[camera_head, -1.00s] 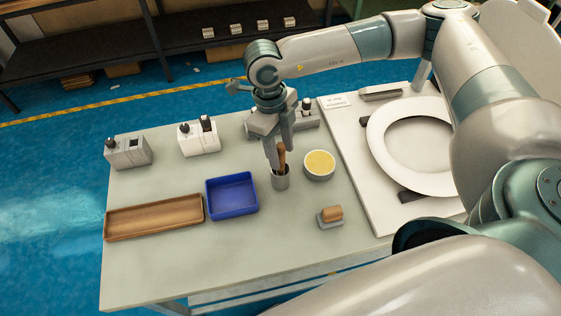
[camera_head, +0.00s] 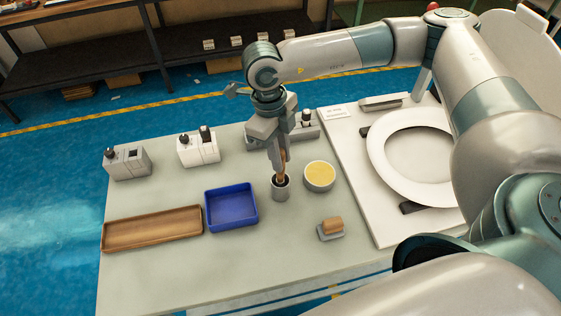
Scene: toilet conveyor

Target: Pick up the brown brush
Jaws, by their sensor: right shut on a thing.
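The brown brush (camera_head: 281,176) stands upright with its lower end in a small grey metal cup (camera_head: 281,190) on the table. My right gripper (camera_head: 280,160) points down over the cup and is shut on the brush's upper part. The fingers hide part of the handle, and the brush's lower end is hidden inside the cup. My left gripper is not in view.
A round bowl with yellow contents (camera_head: 320,175) stands close right of the cup. A blue tray (camera_head: 231,223) and a wooden tray (camera_head: 150,243) lie left. A brown-topped block (camera_head: 332,226) sits in front. A white toilet seat (camera_head: 378,165) lies on a board at right.

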